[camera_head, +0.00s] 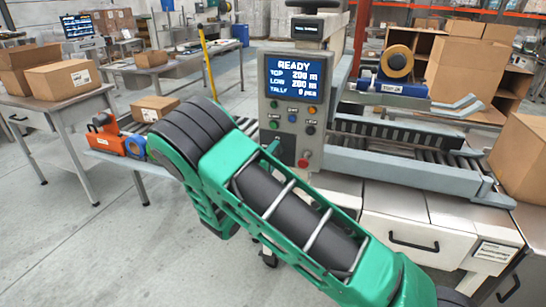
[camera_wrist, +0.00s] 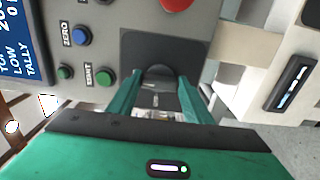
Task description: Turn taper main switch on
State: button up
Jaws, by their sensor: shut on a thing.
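The taper's control panel (camera_head: 293,105) stands upright in the middle of the head view. Its lit screen (camera_head: 294,77) reads READY, with TOP, LOW and TALLY lines. In the wrist view a dark plate (camera_wrist: 196,47) on the panel bears a round dark knob (camera_wrist: 158,70), which appears to be the main switch. My gripper (camera_wrist: 158,82) is shut on this knob, with a green finger on each side. The knob's pointer and markings are not readable. In the head view my arm hides the switch; only a bit of my gripper (camera_head: 270,149) shows at the panel.
A red button (camera_head: 303,163) sits low on the panel, close to my gripper; it also shows in the wrist view (camera_wrist: 176,3). A green button (camera_wrist: 105,76) and a blue button (camera_wrist: 82,36) are nearby. The roller conveyor (camera_head: 390,150) and a carton (camera_head: 522,158) stand right.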

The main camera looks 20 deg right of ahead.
jog(key=shift+f, duration=0.25)
jog(key=o, duration=1.1)
jog(key=shift+r, duration=0.1)
jog(key=shift+c, duration=0.2)
jog(key=shift+s+a, duration=0.1)
jog(key=v, duration=1)
jog(key=shift+s+a, duration=0.15)
jog(key=shift+s, duration=0.05)
